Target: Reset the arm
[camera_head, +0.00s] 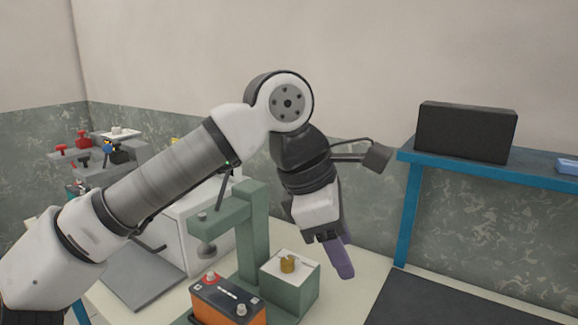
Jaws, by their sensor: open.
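My gripper (336,258) hangs from my bent arm near the middle of the head view, with its purple finger pointing down. It is open, and I see nothing held in it. The gap between the fingers is mostly hidden from this side. The gripper appears to the right of a green block (291,292) that has a pale top and a small brass-coloured piece (287,264) on it. How high the gripper is above the table is hard to tell.
An orange and black battery (231,306) stands in front of a green press (262,226). A blue shelf (490,170) at right carries a black box (466,131). A dark mat (455,303) lies front right. Red-handled equipment (83,140) stands at left.

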